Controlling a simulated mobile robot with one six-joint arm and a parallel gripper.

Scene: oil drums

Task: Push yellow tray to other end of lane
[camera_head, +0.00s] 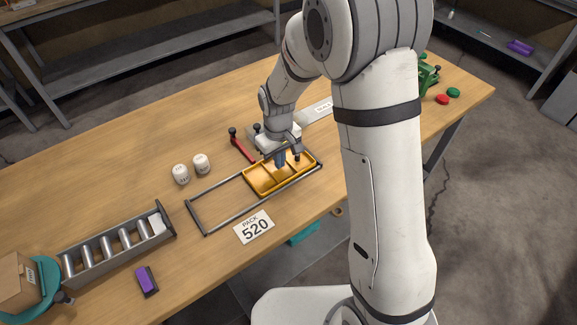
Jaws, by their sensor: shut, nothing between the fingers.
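The yellow tray (263,182) sits at the right end of a lane framed by thin dark rails (237,214) on the wooden table. My gripper (281,165) is shut and empty, with its fingers low over the tray. I cannot tell whether the fingertips touch the tray. A blue piece shows at the fingers, and I cannot tell if it is part of the gripper. The left part of the lane is bare table. My arm hides some of the area behind the tray.
Two white containers (181,174) stand behind the lane, near a red-handled tool (241,146). A grey rack of cylinders (112,245), a purple block (147,281) and a cardboard box (20,283) are at left.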

